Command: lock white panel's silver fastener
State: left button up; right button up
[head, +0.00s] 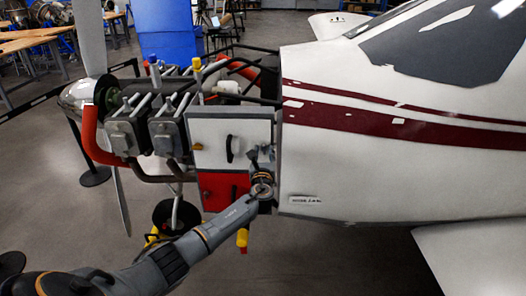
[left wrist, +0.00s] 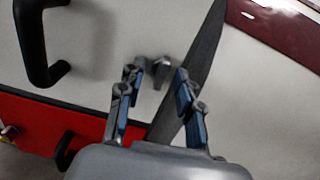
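The white panel (head: 213,134) is upright on the side of the plane's engine bay and has a black handle (head: 230,148). The panel fills much of the left wrist view (left wrist: 125,30), with the handle (left wrist: 38,45) at upper left. The small silver fastener (left wrist: 161,72) shows between my left gripper's fingertips. My left gripper (head: 262,158) is at the panel's lower right edge. In the left wrist view its two fingers (left wrist: 158,80) are apart, one on each side of the fastener. I cannot tell whether they touch it. In the head view the gripper hides the fastener. My right gripper is not in view.
A red panel (head: 222,184) lies directly below the white one. The white fuselage (head: 350,170) with a dark red stripe is to the right. The exposed engine (head: 145,130) and propeller (head: 92,38) are to the left.

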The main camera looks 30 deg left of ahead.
pick_arm(q)
jog(key=shift+o, duration=0.9)
jog(key=shift+v, duration=2.55)
